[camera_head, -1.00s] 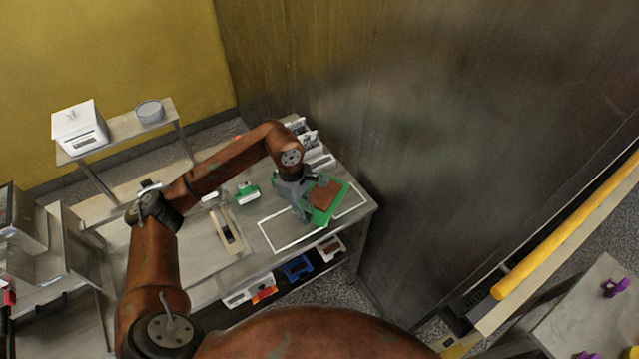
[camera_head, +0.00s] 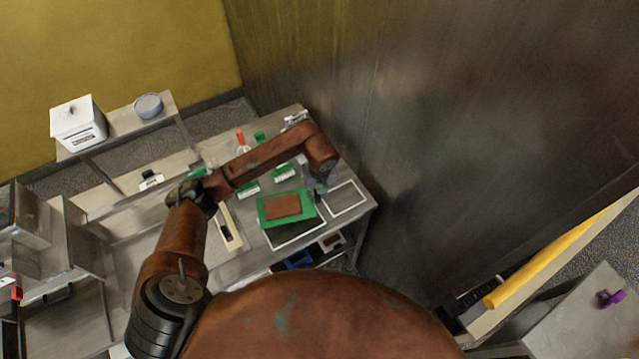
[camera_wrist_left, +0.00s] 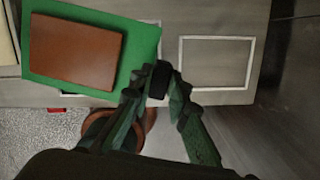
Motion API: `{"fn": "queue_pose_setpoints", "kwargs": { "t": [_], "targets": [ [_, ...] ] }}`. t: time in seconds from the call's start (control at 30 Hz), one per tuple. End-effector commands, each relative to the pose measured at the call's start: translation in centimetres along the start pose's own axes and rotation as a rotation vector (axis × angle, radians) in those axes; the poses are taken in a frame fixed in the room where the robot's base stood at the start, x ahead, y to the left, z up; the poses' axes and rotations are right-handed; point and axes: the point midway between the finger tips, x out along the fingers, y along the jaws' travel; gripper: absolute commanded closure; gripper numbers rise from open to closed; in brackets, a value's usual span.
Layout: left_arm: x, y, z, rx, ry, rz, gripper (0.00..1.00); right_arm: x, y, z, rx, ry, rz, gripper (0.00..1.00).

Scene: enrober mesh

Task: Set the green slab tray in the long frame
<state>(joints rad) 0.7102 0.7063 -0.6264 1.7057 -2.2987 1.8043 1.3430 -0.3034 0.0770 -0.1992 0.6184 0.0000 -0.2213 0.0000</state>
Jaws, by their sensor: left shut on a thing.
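The green slab tray (camera_head: 266,219) carries a flat brown slab (camera_head: 284,206). My left gripper (camera_head: 319,188) is shut on its right edge, and the tray also shows in the left wrist view (camera_wrist_left: 146,45) with the fingers (camera_wrist_left: 160,82) at its corner. The tray covers most of a white outlined frame (camera_head: 297,240) on the table, whose near and right edges show. I cannot tell whether the tray touches the table. A second white frame (camera_head: 347,211) lies empty to the right. My right gripper is out of view.
Green and white items (camera_head: 285,173) stand behind the tray. A pale bar-shaped item (camera_head: 229,229) lies to its left. Bins, one blue (camera_head: 299,259), sit below the table's front edge. A dark wall rises behind the table.

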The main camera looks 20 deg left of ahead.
Motion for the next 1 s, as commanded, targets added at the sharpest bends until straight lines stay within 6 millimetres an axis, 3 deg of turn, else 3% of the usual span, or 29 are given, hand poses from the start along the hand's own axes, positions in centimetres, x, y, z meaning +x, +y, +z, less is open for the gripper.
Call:
{"fn": "queue_pose_setpoints", "kwargs": {
  "t": [0.1,0.27,0.73,1.0],
  "targets": [
    [0.2,0.0,0.1,-0.163,0.004,0.025,1.0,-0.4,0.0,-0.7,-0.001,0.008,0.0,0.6],
    [0.6,0.1,0.1,-0.268,0.006,0.042,1.0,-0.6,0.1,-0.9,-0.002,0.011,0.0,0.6],
    [0.6,0.3,0.3,-0.282,-0.003,0.05,1.0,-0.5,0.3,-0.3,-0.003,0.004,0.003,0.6],
    [2.3,0.1,-0.1,-0.278,-0.001,0.049,1.0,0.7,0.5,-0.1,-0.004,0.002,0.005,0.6]
  ]
}}
